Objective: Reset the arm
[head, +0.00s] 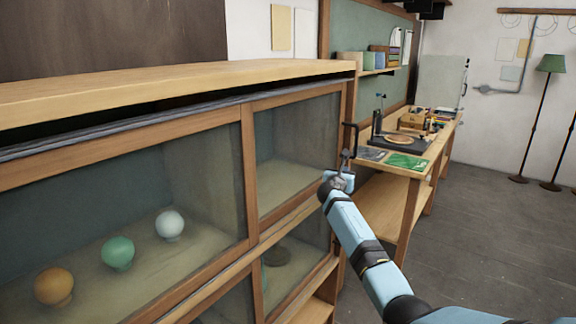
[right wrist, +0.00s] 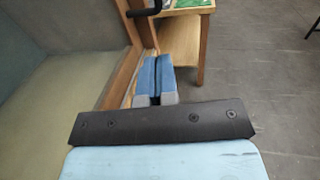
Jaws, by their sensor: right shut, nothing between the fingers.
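My right arm reaches in from the lower right in the head view. Its gripper (head: 345,160) is beside the right end of the glass-fronted cabinet (head: 247,170), near the cabinet's wooden corner post. In the right wrist view the two blue fingers (right wrist: 152,78) lie together with nothing between them, in front of the wooden post. A dark handle-like bar (head: 347,138) shows just above the gripper in the head view. I cannot tell whether the gripper touches it. My left gripper is not in view.
Orange (head: 54,287), green (head: 118,252) and white (head: 169,224) globes sit behind the cabinet glass. A workbench (head: 395,180) with tools and a green mat (head: 407,161) stands beyond. Floor lamps (head: 546,100) stand at the far right. The grey floor on the right is clear.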

